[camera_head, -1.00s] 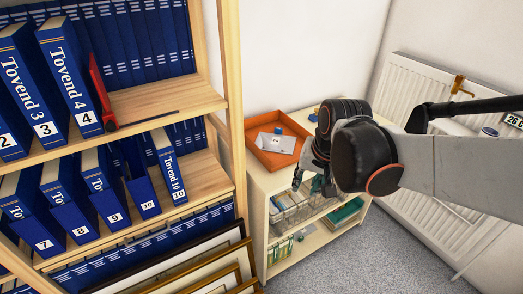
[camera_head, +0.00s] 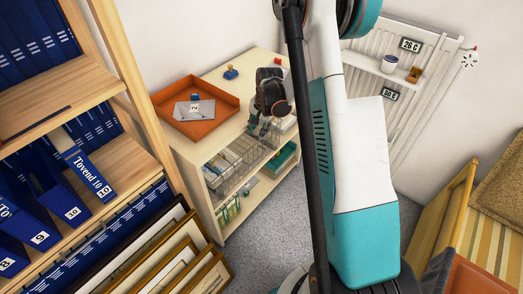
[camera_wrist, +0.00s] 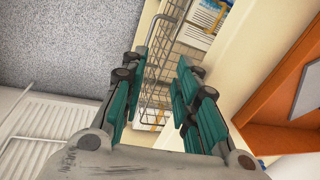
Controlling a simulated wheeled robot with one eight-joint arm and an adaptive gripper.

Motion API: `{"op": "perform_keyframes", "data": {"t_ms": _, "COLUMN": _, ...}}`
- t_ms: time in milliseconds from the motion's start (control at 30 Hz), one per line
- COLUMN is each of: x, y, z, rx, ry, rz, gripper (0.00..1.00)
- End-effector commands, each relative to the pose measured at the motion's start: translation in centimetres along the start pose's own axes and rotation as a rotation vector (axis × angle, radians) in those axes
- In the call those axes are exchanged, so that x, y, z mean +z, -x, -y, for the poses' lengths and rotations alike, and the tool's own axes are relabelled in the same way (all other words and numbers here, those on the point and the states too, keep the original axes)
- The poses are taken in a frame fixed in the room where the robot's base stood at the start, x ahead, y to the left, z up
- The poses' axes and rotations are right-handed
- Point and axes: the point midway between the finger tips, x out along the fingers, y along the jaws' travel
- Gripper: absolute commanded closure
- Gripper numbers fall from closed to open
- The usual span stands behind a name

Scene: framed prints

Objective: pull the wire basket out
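The wire basket (camera_head: 232,172) sits on the upper shelf of the low pale wooden unit, holding packets or papers. In the wrist view its wire mesh (camera_wrist: 158,62) shows beyond my fingers. My gripper (camera_head: 266,130) is at the basket's right end, by the shelf's front. In the wrist view my gripper (camera_wrist: 157,88) is open, with teal finger pads apart on either side of part of the mesh. I cannot tell whether a finger touches the wire. My arm hides part of the unit's right end.
An orange tray (camera_head: 195,108) with a grey card stands on the unit's top. Framed prints (camera_head: 165,255) lean at the left, below a tall bookcase of blue binders. A radiator (camera_head: 400,65) is on the wall behind my arm. Grey carpet (camera_head: 265,215) lies clear before the unit.

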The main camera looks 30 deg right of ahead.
Motion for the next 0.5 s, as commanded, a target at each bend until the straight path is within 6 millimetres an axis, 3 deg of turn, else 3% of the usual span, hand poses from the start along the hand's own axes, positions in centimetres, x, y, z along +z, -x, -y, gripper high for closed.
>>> {"op": "perform_keyframes", "data": {"t_ms": 200, "x": -2.0, "y": -4.5, "z": -1.3, "rx": 0.013, "ry": -0.086, "rz": 0.015, "gripper": 0.72}}
{"op": "perform_keyframes", "data": {"t_ms": 500, "x": -2.5, "y": -7.0, "z": -1.8, "rx": 0.017, "ry": -0.112, "rz": 0.02, "gripper": 0.72}}
